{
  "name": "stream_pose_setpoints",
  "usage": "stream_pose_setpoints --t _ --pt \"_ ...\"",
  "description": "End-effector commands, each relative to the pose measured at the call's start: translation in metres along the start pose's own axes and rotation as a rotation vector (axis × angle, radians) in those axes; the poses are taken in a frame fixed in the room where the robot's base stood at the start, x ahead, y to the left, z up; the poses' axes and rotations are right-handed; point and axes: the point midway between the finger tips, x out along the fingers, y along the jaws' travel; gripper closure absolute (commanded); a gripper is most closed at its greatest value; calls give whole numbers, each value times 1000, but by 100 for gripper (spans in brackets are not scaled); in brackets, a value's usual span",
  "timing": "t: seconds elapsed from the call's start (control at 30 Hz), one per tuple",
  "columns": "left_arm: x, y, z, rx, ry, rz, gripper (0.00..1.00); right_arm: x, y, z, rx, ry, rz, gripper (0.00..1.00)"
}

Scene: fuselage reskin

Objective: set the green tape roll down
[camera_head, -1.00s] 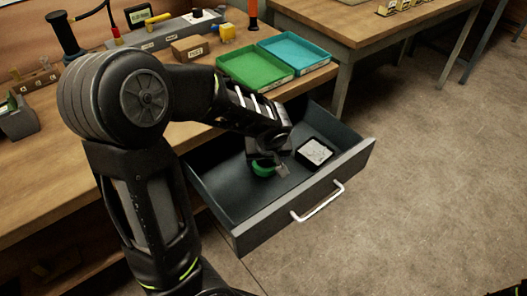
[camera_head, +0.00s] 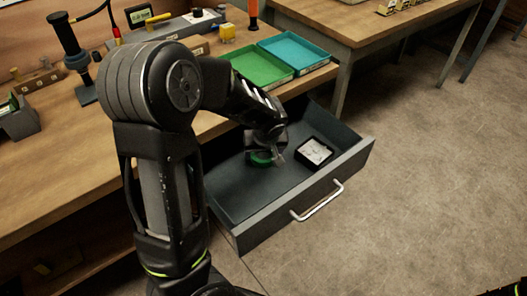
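The green tape roll (camera_head: 262,158) is inside the open drawer's outline, towards its back left. Only part of its green side shows. My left gripper (camera_head: 272,155) reaches down over the drawer and is shut on the roll, its fingers small and dark against the drawer. I cannot tell whether the roll touches the drawer floor. The open grey drawer (camera_head: 240,200) sticks out from under the workbench.
A black box with a pale top (camera_head: 315,152) lies in the drawer, right of the roll. A green tray (camera_head: 262,68) and a teal tray (camera_head: 294,52) stand on the workbench (camera_head: 75,150) behind. The drawer's front left floor is bare.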

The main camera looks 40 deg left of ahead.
Motion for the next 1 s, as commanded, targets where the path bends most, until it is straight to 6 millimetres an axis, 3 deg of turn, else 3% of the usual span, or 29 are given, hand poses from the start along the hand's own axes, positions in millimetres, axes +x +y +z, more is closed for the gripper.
stream_pose_setpoints --t 0.2,0.63,1.0 --pt "-1 0 0 0 0 0 10 -1 0 0 0 0 0 64" --pt "-8 0 -2 -1 1 2 10 -6 -2 0 0 1 0 64" --pt "-79 1 -3 -3 3 5 10 -11 -4 0 0 0 0 64"
